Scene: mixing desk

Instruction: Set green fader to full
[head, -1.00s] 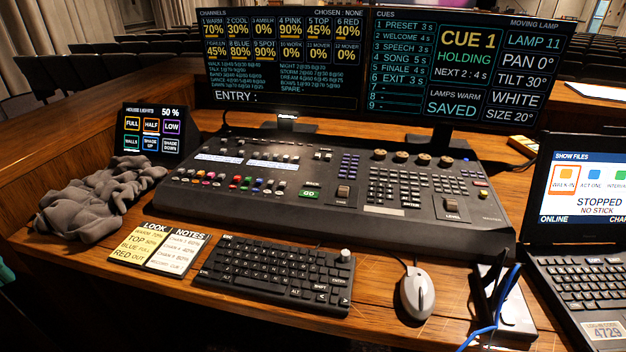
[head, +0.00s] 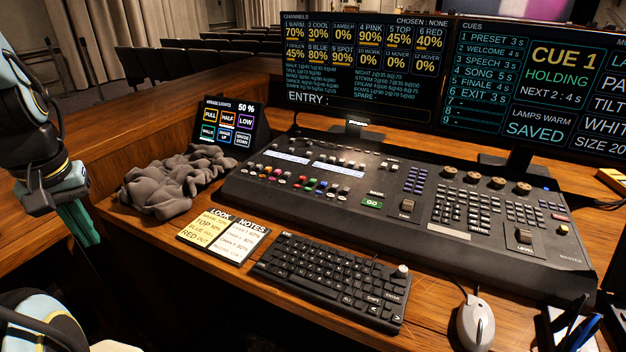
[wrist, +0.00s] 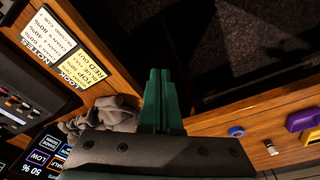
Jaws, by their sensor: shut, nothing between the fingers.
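The green fader (head: 310,183) is a small green cap in the row of coloured fader caps on the mixing desk (head: 400,232) in the head view. The left screen (head: 362,65) reads 45% for channel 7, GREEN. My gripper (head: 82,225) hangs at the left of the head view, beyond the desk's left end and well away from the fader. Its teal fingers are shut and empty. In the wrist view, the fingers (wrist: 160,95) point over the dark area past the table's front edge. The green fader is not visible there.
A crumpled grey cloth (head: 178,182) and a house lights panel (head: 222,130) lie between my gripper and the desk. Note cards (head: 222,236), a keyboard (head: 335,280) and a mouse (head: 475,322) lie in front of the desk. Screens stand behind it.

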